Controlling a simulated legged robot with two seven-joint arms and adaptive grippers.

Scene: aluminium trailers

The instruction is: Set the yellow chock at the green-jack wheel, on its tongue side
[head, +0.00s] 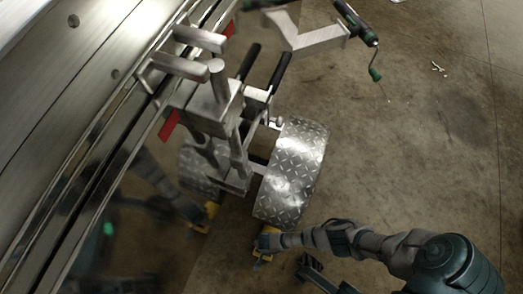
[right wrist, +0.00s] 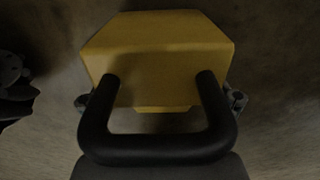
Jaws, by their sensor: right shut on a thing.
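The yellow chock (head: 266,243) is at the lower middle of the head view, partly covered by my right gripper (head: 268,240), just below the lower end of a diamond-plate fender (head: 293,172). The fender hides most of any wheel under it. In the right wrist view the chock (right wrist: 158,50) fills the upper middle, with its black U-shaped handle (right wrist: 158,146) towards me. My right gripper's fingertips show at both sides of the handle, shut on the chock. Whether the chock touches the floor or a wheel I cannot tell.
A shiny aluminium trailer side (head: 60,110) runs along the left and mirrors the fender and my arm. Metal brackets and posts (head: 215,105) stand beside the fender. A crank with green parts (head: 375,73) sticks out at the top. Concrete floor (head: 420,150) is clear on the right.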

